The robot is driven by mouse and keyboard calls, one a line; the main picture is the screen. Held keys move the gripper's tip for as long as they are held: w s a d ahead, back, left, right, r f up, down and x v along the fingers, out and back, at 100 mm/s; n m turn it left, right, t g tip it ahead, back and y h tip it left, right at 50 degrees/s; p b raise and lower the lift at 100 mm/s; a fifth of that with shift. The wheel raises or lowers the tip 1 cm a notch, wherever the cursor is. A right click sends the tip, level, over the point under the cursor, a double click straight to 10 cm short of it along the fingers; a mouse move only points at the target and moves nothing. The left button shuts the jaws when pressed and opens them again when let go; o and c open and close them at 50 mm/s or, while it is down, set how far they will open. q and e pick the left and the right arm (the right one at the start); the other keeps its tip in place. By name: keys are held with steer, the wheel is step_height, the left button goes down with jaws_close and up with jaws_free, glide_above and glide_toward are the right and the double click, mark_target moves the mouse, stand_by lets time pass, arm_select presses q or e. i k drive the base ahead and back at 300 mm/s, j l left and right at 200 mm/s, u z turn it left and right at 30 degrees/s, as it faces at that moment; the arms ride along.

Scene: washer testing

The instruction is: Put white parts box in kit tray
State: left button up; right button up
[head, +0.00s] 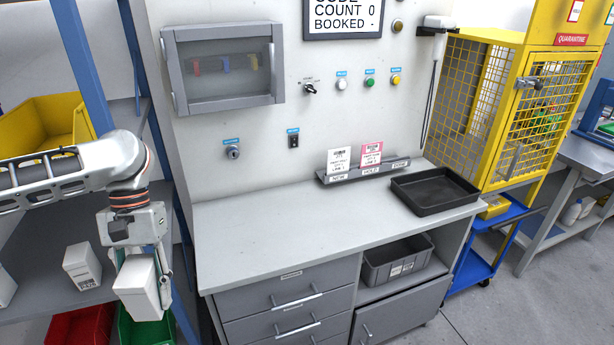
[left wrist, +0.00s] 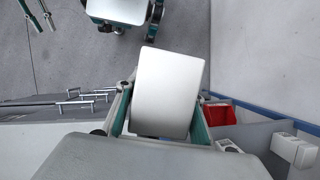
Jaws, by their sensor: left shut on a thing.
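My left gripper (head: 147,262) is shut on a white parts box (head: 137,287), which hangs tilted below the wrist at the front of the left shelf rack. In the left wrist view the white box (left wrist: 168,90) sits between the two fingers, its plain broad face toward the camera. A shallow black tray (head: 435,194), which looks like the kit tray, lies on the right part of the grey bench. It looks empty and is well to the right of the gripper.
More white boxes (head: 82,267) stand on the left shelf, with red (head: 80,328) and green bins below. A blue post (head: 90,70) rises beside the arm. The bench top (head: 270,225) is clear left of the tray; a card rack (head: 365,172) stands behind it.

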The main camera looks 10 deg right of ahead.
mark_target(427, 196)
steer(key=i+l, duration=0.15)
steer(key=l, duration=0.4)
steer(key=i+l, duration=0.2)
steer(key=l, duration=0.35)
steer(key=i+l, duration=0.15)
steer(key=l, duration=0.4)
steer(key=i+l, duration=0.2)
steer(key=l, duration=0.35)
steer(key=i+l, duration=0.15)
steer(key=l, duration=0.45)
steer(key=i+l, duration=0.15)
steer(key=l, duration=0.4)
steer(key=i+l, duration=0.2)
steer(key=l, duration=0.35)
steer(key=i+l, duration=0.15)
steer(key=l, duration=0.4)
